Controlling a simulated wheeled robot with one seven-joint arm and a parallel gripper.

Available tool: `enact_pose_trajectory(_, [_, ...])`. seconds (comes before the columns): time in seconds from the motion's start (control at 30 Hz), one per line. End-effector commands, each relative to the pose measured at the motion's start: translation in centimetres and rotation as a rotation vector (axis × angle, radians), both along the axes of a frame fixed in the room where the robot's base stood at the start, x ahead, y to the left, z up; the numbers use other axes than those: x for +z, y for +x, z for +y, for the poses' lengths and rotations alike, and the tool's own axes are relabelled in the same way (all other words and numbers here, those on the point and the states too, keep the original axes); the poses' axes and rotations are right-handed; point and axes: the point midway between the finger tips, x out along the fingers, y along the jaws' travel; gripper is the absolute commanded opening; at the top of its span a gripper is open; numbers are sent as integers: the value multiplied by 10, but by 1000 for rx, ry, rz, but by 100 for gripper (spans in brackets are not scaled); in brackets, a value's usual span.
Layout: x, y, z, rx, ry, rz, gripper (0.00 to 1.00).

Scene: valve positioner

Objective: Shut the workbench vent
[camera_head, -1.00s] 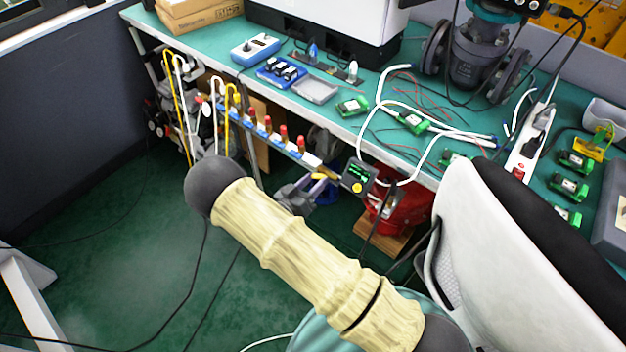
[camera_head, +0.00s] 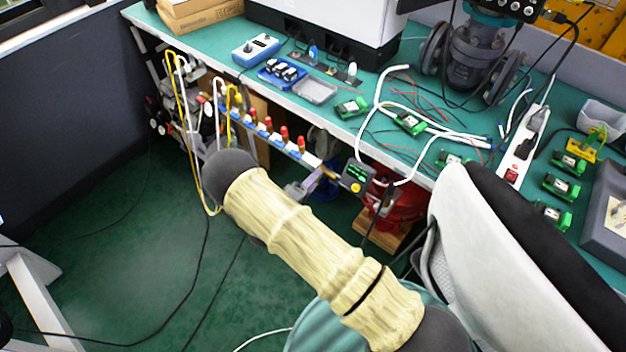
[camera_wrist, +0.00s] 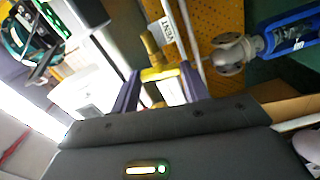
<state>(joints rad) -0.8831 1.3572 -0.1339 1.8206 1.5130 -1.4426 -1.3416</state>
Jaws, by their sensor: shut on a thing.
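In the wrist view, a yellow vent valve handle (camera_wrist: 163,73) stands between the two purple fingers of my gripper (camera_wrist: 160,76). A white tag reading "VENT" (camera_wrist: 168,33) is just beyond it. The fingers are closed around the handle, one on each side. In the head view, my gripper (camera_head: 306,188) is low under the front edge of the workbench (camera_head: 225,75), partly hidden behind my own arm. The handle cannot be made out clearly there, and I cannot tell whether the valve is open or shut.
A rail with several red-topped fittings (camera_head: 268,125) runs under the bench edge. A small dark gauge box (camera_head: 356,176) is just right of my gripper. Yellow and white hoses (camera_head: 172,85) hang at the left. A red object (camera_head: 405,205) sits below the bench. The green floor at left is mostly clear.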

Motion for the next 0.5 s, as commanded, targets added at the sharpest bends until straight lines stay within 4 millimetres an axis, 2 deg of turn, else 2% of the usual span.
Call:
enact_pose_trajectory(0.2, [0, 0, 2, 5, -101, 80, 23])
enact_pose_trajectory(0.5, [0, 0, 2, 5, -157, 124, 23])
